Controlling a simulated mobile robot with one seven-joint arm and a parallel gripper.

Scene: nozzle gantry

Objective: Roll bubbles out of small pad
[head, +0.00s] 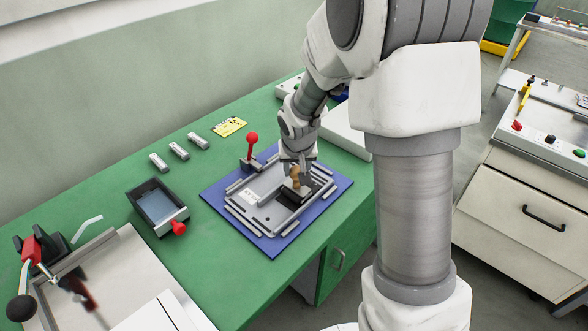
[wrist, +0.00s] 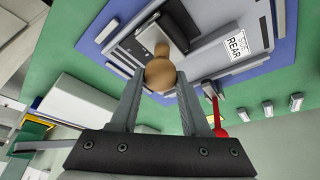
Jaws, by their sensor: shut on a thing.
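A grey fixture plate (head: 262,203) lies on a blue mat (head: 240,240) on the green bench. My gripper (head: 297,166) is over the plate beside the pad, shut on a tan wooden handle (head: 295,178). In the wrist view the rounded end of this wooden handle (wrist: 160,73) sits between both fingers of my gripper (wrist: 160,80).
A red-knobbed lever (head: 252,140) stands at the plate's back edge. A dark tray (head: 158,204) with a red handle, several grey blocks (head: 179,151) and a yellow card (head: 229,126) lie to the left. A white box (head: 346,132) stands behind my gripper.

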